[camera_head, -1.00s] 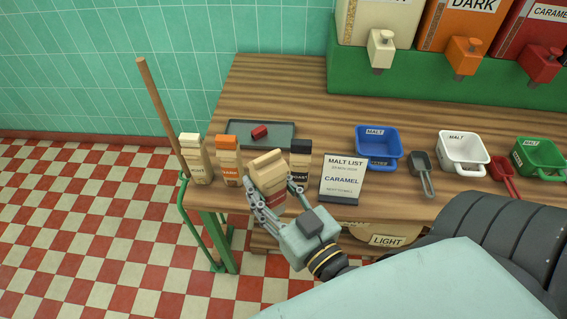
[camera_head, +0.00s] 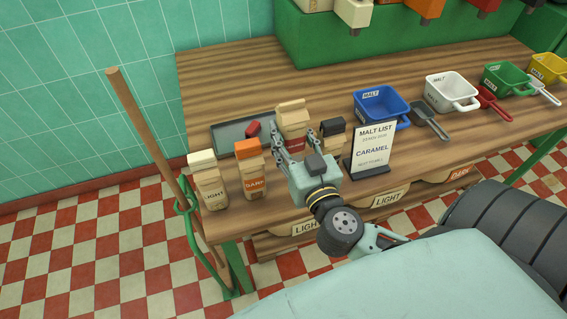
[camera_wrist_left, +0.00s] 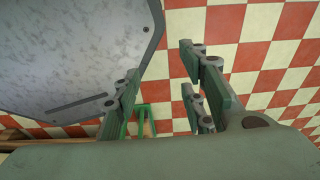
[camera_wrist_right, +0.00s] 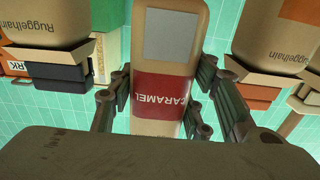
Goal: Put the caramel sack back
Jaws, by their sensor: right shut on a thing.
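The caramel sack (camera_head: 291,116), tan with a red label, is upright between the fingers of my right gripper (camera_head: 298,143). In the right wrist view the sack (camera_wrist_right: 165,60) shows its CARAMEL label upside down, with a finger on each side. The sack is in the gap between the orange-topped dark sack (camera_head: 251,175) and the black-topped sack (camera_head: 332,127). Its base is hidden behind the gripper, so I cannot tell whether it touches the table. My left gripper (camera_wrist_left: 160,78) is open and empty in the left wrist view, above the floor.
The light sack (camera_head: 208,185) stands at the table's left end. A grey tray (camera_head: 228,134) with a red piece (camera_head: 253,128) lies behind. The malt list sign (camera_head: 372,150) stands right of the black-topped sack. Blue (camera_head: 380,103) and white (camera_head: 450,88) malt scoops are farther right.

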